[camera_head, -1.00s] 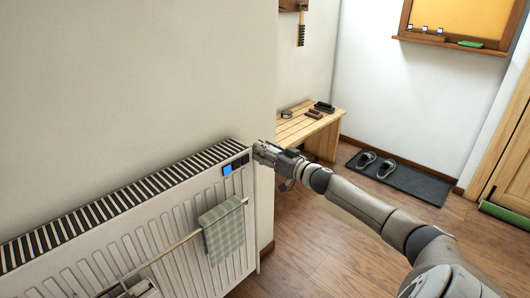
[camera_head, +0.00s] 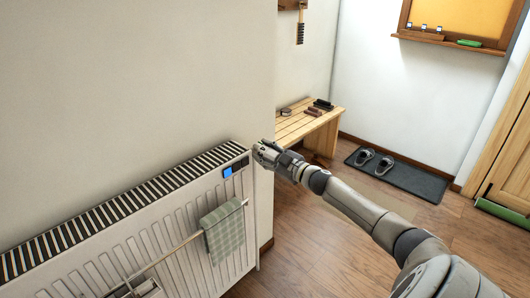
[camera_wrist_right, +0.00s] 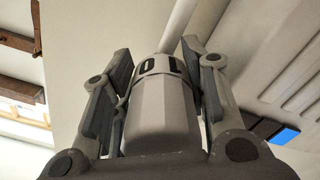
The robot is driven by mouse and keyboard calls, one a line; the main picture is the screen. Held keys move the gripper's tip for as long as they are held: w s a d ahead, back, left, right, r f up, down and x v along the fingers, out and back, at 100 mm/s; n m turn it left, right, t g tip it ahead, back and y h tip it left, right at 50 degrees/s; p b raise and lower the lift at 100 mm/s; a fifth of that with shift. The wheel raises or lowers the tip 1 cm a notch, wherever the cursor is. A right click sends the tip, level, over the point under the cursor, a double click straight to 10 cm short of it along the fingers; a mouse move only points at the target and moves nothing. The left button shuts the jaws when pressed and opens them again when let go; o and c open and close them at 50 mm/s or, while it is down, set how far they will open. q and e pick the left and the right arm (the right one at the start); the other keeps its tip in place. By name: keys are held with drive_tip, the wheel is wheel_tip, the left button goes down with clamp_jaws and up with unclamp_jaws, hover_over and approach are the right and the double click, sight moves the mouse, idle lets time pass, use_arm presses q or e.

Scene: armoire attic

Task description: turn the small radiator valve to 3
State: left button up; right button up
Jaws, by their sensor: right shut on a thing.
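In the head view the gripper hides the valve. My left gripper is not in view.
The white radiator (camera_head: 180,225) stands against the wall, with a green checked towel (camera_head: 223,230) on a rail at its front. A blue tag (camera_head: 227,171) is near its top right corner. A wooden bench (camera_head: 308,125) stands behind, and a dark mat (camera_head: 400,177) with slippers lies beyond open floor.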

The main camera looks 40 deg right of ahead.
drive_tip(key=shift+n, duration=1.9)
drive_tip(key=n, duration=0.3)
drive_tip(key=shift+d+n, duration=0.1)
drive_tip(key=shift+n, duration=0.2)
drive_tip(key=n+b, duration=0.1)
drive_tip(key=n, duration=0.2)
drive_tip(key=shift+r+n, duration=0.1)
drive_tip(key=shift+n, duration=0.3)
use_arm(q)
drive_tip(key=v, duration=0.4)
use_arm(e)
drive_tip(key=shift+n+b, duration=0.35)
drive_tip(key=shift+n, duration=0.05)
drive_tip(key=n+b, duration=0.1)
drive_tip(key=n, duration=0.3)
drive_tip(key=shift+n+b, duration=0.3)
drive_tip(key=shift+b, duration=0.1)
drive_tip(key=n+b, duration=0.1)
drive_tip(key=n, duration=0.2)
drive_tip(key=shift+r, duration=0.1)
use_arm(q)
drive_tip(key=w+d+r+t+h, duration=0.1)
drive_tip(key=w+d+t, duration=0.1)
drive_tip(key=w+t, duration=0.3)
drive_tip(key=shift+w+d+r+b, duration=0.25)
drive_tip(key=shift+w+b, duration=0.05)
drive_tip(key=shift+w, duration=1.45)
use_arm(e)
drive_tip(key=shift+n, duration=0.4)
